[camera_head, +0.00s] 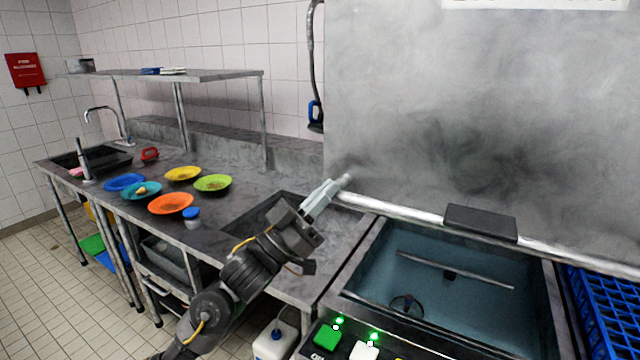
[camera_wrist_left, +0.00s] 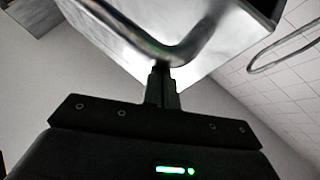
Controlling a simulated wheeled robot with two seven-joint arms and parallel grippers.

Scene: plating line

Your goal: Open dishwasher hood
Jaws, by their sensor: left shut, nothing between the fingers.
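The dishwasher hood (camera_head: 480,110) is a large grey metal box at the right of the head view, veiled by steam. It stands raised, with the wash chamber (camera_head: 440,285) and a spray arm showing below its lower edge. A light handle bar (camera_head: 405,210) with a dark block (camera_head: 480,222) runs along that edge. My left gripper (camera_head: 346,181) is at the bar's left end, its fingers shut and empty. In the left wrist view the shut fingers (camera_wrist_left: 161,72) point up at the curved handle (camera_wrist_left: 175,52), close under or touching it; I cannot tell which.
Several coloured plates, such as an orange one (camera_head: 170,204), lie on the steel counter (camera_head: 120,170) at the left. A blue rack (camera_head: 605,310) is at the right. Lit green and white buttons (camera_head: 327,337) sit at the machine's front. A hose (camera_head: 311,60) hangs behind.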

